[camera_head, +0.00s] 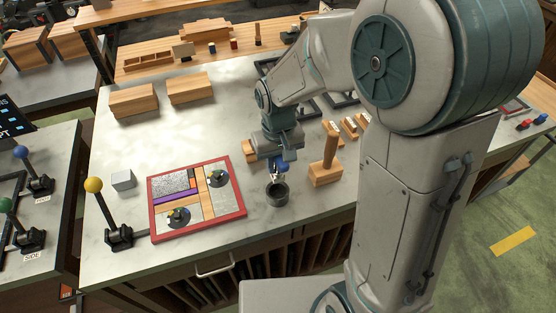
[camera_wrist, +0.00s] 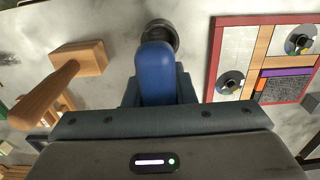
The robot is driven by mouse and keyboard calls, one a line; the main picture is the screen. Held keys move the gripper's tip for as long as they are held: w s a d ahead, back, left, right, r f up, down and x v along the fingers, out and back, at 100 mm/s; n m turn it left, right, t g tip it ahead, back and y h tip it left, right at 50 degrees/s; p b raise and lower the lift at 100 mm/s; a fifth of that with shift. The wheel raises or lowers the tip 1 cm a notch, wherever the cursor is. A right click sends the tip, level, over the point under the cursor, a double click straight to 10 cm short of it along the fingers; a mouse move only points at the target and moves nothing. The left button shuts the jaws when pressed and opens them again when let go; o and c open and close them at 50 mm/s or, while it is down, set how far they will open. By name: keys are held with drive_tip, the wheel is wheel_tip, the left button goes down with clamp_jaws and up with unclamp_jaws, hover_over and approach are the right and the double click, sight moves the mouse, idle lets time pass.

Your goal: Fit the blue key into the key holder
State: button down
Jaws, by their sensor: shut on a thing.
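My gripper (camera_head: 277,160) is shut on the blue key (camera_head: 279,167), and its jaws point down. The key's rounded blue handle also shows in the wrist view (camera_wrist: 155,72) between the jaws. Below the handle, a thin pale shaft points down at a dark grey round cup (camera_head: 278,196). The cup also shows in the wrist view (camera_wrist: 160,27), partly behind the handle. I cannot tell whether the shaft tip is inside the cup or just above it. A red-framed board (camera_head: 242,209) with two dark discs lies left of the cup. Which thing is the key holder is unclear.
A wooden block with an upright handle (camera_head: 325,170) stands close right of the cup. A yellow-knobbed lever (camera_head: 94,186) and a small grey cube (camera_head: 123,180) stand left of the board. Wooden blocks (camera_head: 134,101) sit at the back left. The counter between is clear.

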sight(278, 175)
drive_tip(key=shift+f+b, duration=1.65)
drive_tip(key=shift+f, duration=0.65)
drive_tip(key=shift+f+b, duration=0.1)
drive_tip(key=shift+b, duration=0.2)
drive_tip(key=shift+f+b, duration=0.3)
drive_tip(key=shift+f, duration=0.05)
drive_tip(key=shift+f+b, duration=1.55)
drive_tip(key=shift+f, duration=0.3)
drive_tip(key=c, duration=1.1)
unclamp_jaws()
drive_tip(key=shift+r, duration=0.1)
wheel_tip(278, 175, up, 14)
drive_tip(key=shift+f, duration=0.1)
